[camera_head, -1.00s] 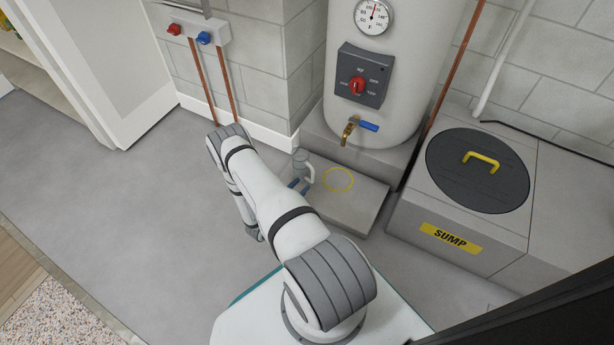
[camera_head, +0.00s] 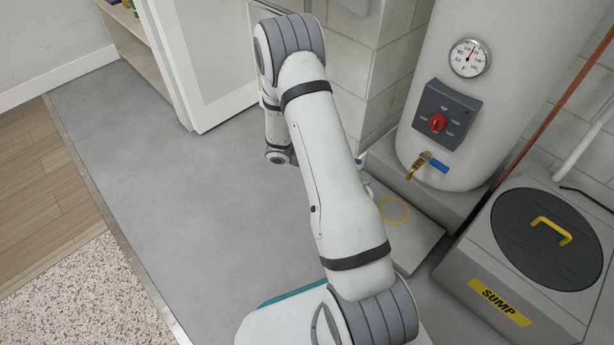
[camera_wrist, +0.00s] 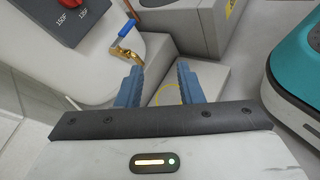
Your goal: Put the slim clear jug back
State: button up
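My gripper (camera_wrist: 159,84) shows in the wrist view with its two blue fingers apart, and I see no jug between them. The yellow ring (camera_wrist: 168,94) on the low grey slab (camera_wrist: 213,84) lies beyond the fingertips. In the head view my arm hides most of the gripper. The yellow ring (camera_head: 396,211) on the slab (camera_head: 426,238) is bare there. I cannot make out the slim clear jug for sure in either current view; a small pale edge beside my arm, left of the ring, is too covered to tell.
The tank (camera_head: 462,125) with its brass tap (camera_head: 416,165) and blue lever (camera_head: 436,164) stands behind the slab. The sump box (camera_head: 497,303) is at the right. A white door (camera_head: 205,60) and shelves are at the left. The grey floor (camera_head: 190,190) is clear.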

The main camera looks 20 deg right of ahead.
jog(key=s+a+r+m+t+y, duration=0.3)
jog(key=s+a+r+y, duration=0.3)
jog(key=a+r, duration=0.3)
jog(key=s+a+r+m+t+y, duration=0.3)
jog(key=s+a+r+m+y, duration=0.2)
jog(key=s+a+r, duration=0.3)
notch_tip(320, 180, up, 4)
jog(key=shift+a+r+m+t+y, duration=0.1)
jog(key=shift+a+m+t+y, duration=0.25)
jog(key=shift+a+y, duration=0.55)
notch_tip(320, 180, up, 39)
jog(key=t+p, duration=0.1)
jog(key=p, duration=3.5)
jog(key=shift+s+d+r, duration=0.15)
jog(key=shift+d, duration=0.1)
jog(key=shift+t, duration=0.25)
